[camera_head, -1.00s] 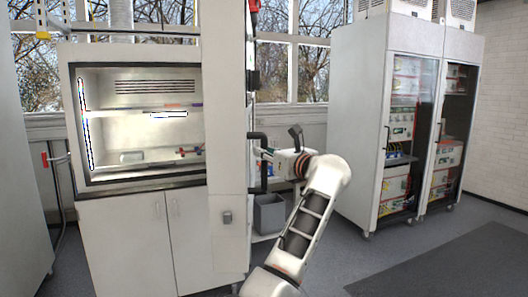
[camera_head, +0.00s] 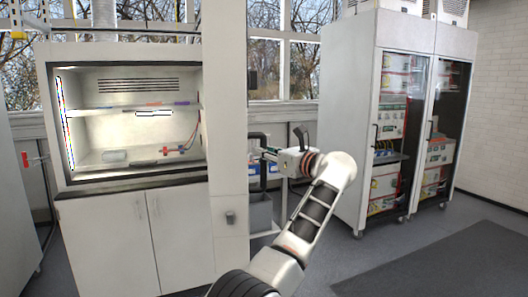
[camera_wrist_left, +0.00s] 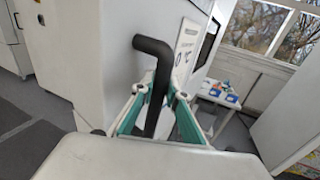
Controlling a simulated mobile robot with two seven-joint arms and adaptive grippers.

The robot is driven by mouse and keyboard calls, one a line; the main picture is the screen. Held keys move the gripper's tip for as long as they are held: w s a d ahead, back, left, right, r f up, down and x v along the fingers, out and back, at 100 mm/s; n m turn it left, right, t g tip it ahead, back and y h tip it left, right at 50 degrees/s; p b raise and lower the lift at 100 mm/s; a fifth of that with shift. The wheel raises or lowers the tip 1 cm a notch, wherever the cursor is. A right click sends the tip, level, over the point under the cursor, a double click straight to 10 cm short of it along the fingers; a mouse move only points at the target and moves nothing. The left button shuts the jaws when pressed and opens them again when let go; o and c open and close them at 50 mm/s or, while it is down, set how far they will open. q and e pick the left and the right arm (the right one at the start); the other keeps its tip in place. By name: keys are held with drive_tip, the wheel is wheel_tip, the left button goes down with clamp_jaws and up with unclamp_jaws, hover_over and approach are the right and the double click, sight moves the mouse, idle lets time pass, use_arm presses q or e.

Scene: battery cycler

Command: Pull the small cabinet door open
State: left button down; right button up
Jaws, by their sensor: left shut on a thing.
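My left gripper (camera_head: 257,156) is at the right side of the tall white column in the head view, at the end of my arm. In the left wrist view its teal-sided fingers (camera_wrist_left: 159,95) are shut around a black bent bar handle (camera_wrist_left: 154,62). The handle stands out from a large white panel (camera_wrist_left: 115,50), which looks like the small cabinet's door. In the head view the handle (camera_head: 259,136) shows just above the gripper, and the door face is mostly hidden by the column. I cannot tell how far the door stands open. My right gripper is not in view.
A white fume hood (camera_head: 125,185) with lower doors stands at left. A grey bin (camera_head: 261,211) is below the gripper. Tall glass-door cabinets (camera_head: 372,120) stand at right. Grey floor (camera_head: 430,255) at the front right is free.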

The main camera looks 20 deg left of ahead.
use_arm(q)
drive_tip(key=shift+w+d, duration=0.1)
drive_tip(key=shift+d, duration=0.05)
idle(0.3)
drive_tip(key=c, duration=2)
unclamp_jaws()
